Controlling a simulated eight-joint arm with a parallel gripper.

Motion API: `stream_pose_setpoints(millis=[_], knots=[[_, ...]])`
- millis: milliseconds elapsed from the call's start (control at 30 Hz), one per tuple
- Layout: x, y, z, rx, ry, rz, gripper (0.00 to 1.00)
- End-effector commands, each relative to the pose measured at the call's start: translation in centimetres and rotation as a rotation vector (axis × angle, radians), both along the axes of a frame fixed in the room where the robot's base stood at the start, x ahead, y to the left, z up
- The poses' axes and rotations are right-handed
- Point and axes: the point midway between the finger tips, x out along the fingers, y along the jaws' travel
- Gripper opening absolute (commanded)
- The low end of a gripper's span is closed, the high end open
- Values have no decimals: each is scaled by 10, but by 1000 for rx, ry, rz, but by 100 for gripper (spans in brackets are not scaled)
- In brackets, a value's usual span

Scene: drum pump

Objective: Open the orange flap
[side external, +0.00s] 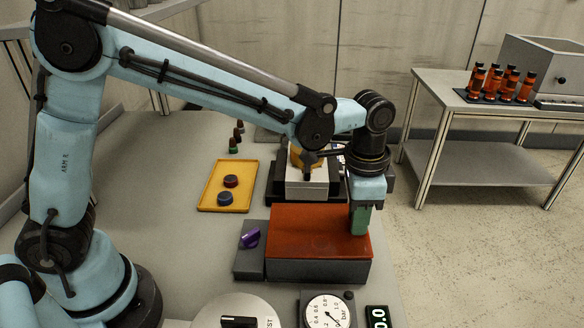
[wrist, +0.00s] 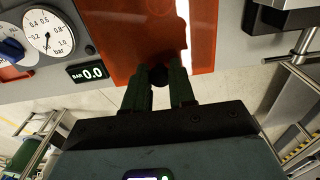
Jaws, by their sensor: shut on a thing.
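The orange flap (side external: 305,230) lies flat over the top of a grey box (side external: 318,271) in the side external view. It looks translucent in the wrist view (wrist: 125,35), with a bright white strip near its right side. My gripper (side external: 360,219) points down at the flap's right end. In the wrist view, my gripper's green fingers (wrist: 159,82) are shut on a small dark knob (wrist: 158,73) at the flap's near edge. The knob is hidden behind the fingers in the side external view.
A purple knob (side external: 250,238) sits left of the box. A pressure gauge (side external: 328,315) and a display (side external: 377,318) are in front. A side table (side external: 480,170) with orange bottles stands back right.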

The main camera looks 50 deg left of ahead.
Motion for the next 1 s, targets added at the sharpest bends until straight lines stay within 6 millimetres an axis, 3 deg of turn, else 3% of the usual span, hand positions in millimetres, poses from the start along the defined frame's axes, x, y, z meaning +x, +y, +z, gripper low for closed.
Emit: stream_pose_setpoints(millis=[1000], knots=[[-9, 11, 33, -32, -33, 2, 3]])
